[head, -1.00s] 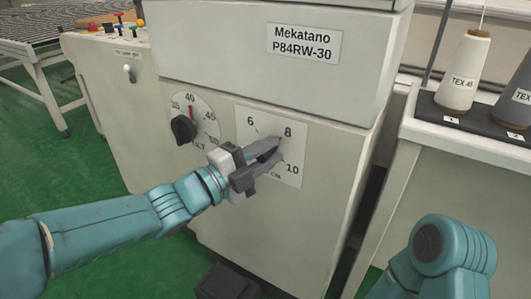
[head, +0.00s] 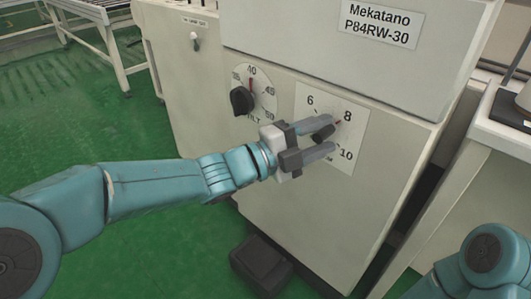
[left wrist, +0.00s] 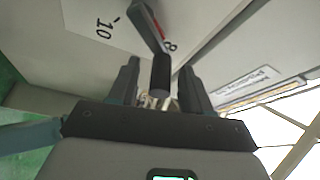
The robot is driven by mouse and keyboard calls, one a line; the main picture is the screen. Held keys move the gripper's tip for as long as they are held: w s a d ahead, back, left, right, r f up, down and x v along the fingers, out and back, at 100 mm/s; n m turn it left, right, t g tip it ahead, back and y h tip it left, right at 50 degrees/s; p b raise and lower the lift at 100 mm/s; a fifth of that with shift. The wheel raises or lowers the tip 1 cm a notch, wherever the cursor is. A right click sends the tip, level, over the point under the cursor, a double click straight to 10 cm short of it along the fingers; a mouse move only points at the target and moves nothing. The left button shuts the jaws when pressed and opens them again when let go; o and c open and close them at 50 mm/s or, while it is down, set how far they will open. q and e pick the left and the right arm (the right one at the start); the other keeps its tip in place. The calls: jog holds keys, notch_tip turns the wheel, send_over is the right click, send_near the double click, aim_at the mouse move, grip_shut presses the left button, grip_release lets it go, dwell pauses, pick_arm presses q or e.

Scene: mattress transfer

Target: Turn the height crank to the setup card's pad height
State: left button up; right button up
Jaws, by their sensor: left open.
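The height crank's dial plate (head: 352,140) is on the front of the grey machine, marked 6, 8 and 10. Its red pointer (head: 338,122) is close to the 8. The crank's dark handle knob (head: 323,133) stands out from the plate. My left gripper (head: 331,134) is open, with its fingers on either side of the knob. In the left wrist view the knob (left wrist: 161,76) sits between the two spread fingers (left wrist: 160,90), with gaps at both sides. The crank arm (left wrist: 147,22) leads from it to the plate. My right gripper and the setup card are out of view.
A second dial (head: 262,88) with a black knob (head: 242,101) is left of the crank plate. A dark box (head: 261,265) lies on the green floor below. A white table (head: 500,150) stands at the right. A roller conveyor (head: 95,15) is at the back left.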

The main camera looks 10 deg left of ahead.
pick_arm(q)
jog(key=p+v, duration=0.2)
jog(key=v, duration=1.3)
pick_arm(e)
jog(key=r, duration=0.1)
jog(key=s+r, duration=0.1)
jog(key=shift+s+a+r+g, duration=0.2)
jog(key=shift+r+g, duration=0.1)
pick_arm(q)
jog(key=shift+s+a+f, duration=0.1)
jog(key=shift+a, duration=0.1)
notch_tip(320, 180, down, 31)
jog(key=n+g+y, duration=0.1)
jog(key=n+y, duration=0.7)
jog(key=n, duration=0.7)
jog(key=s+a+f+n+g+y, duration=0.4)
jog(key=s+f+n+g, duration=0.4)
jog(key=s+f+n, duration=0.55)
jog(key=s+d+r+p, duration=0.1)
jog(key=s+r+p, duration=0.2)
jog(key=r+p, duration=2.8)
jog(key=shift+r+g+p, duration=0.4)
jog(key=shift+p, duration=0.75)
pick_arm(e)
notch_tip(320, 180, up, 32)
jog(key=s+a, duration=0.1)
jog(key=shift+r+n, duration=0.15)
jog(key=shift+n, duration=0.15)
